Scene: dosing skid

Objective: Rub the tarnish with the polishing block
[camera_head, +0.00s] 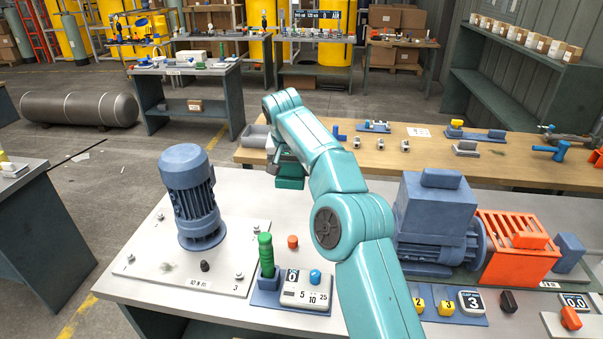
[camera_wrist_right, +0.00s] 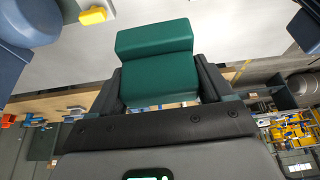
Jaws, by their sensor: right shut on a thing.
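My right gripper (camera_head: 284,165) is shut on a dark green block (camera_head: 290,183), which I take for the polishing block. The wrist view shows the green block (camera_wrist_right: 158,75) between the two dark fingers of the right gripper (camera_wrist_right: 160,90). The block hangs over the back part of the near grey bench, apparently above its top. A faint pale smudge (camera_head: 166,267) is on the white plate (camera_head: 140,262) in front of the blue motor; I cannot tell whether it is the tarnish. My left gripper is out of view.
The blue motor (camera_head: 193,198) stands upright on the plate, left of the block. A green-handled tool (camera_head: 265,254) stands in a blue holder. A larger blue motor (camera_head: 432,220) and an orange guard (camera_head: 515,250) fill the right. A wooden bench (camera_head: 400,160) lies behind.

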